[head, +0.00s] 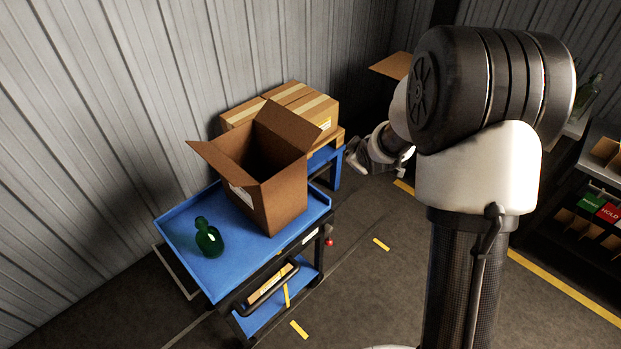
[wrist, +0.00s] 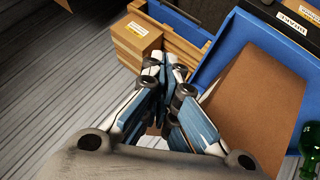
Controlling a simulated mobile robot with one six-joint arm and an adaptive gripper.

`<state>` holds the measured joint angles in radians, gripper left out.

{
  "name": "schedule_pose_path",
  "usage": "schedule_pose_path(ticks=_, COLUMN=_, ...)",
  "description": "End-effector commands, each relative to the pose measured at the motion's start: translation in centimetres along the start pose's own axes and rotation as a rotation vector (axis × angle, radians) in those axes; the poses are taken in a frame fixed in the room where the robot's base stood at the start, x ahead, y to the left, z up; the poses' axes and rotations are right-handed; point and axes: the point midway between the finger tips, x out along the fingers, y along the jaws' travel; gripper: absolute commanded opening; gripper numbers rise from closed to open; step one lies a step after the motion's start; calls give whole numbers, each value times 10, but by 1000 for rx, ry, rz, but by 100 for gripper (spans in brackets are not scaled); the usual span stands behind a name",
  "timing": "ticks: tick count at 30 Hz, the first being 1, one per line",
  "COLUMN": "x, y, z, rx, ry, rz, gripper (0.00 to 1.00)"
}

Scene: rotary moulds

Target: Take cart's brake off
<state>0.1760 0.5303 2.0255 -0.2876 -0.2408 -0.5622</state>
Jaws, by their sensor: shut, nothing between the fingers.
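The blue cart (head: 178,225) stands by the wall in the head view, and part of it shows in the wrist view (wrist: 213,68). A red knob (head: 329,242) sticks out at its near right corner. In the wrist view a white label (wrist: 291,21) on the cart's dark end seems to read BRAKE, turned around. The red knob is not visible there. My gripper (head: 355,157) is beyond and above that corner, apart from the knob. In the wrist view my gripper (wrist: 164,68) has its fingers together and empty.
An open cardboard box (head: 262,172) and a green bottle (head: 208,238) stand on the cart's top. Closed cartons (head: 290,97) sit on a blue stand behind it. A dark rack (head: 585,200) is at right. Floor between cart and rack is mostly clear.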

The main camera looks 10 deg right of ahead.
Motion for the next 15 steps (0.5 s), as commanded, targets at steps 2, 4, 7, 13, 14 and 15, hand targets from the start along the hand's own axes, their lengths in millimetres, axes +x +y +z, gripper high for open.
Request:
schedule_pose_path(ticks=2, x=43, y=-10, z=16, rx=-63, ry=35, rz=-1, gripper=0)
schedule_pose_path(ticks=4, x=75, y=-20, z=27, rx=-117, ry=79, rz=7, gripper=0)
schedule_pose_path(ticks=7, x=116, y=-41, z=49, rx=-191, ry=144, rz=19, gripper=0)
schedule_pose_path(ticks=13, x=174, y=-105, z=102, rx=-306, ry=283, rz=54, gripper=0)
schedule_pose_path(ticks=14, x=179, y=-116, z=111, rx=-319, ry=304, rz=62, gripper=0)
schedule_pose_path(ticks=15, x=184, y=-133, z=123, rx=-336, ry=333, rz=72, gripper=0)
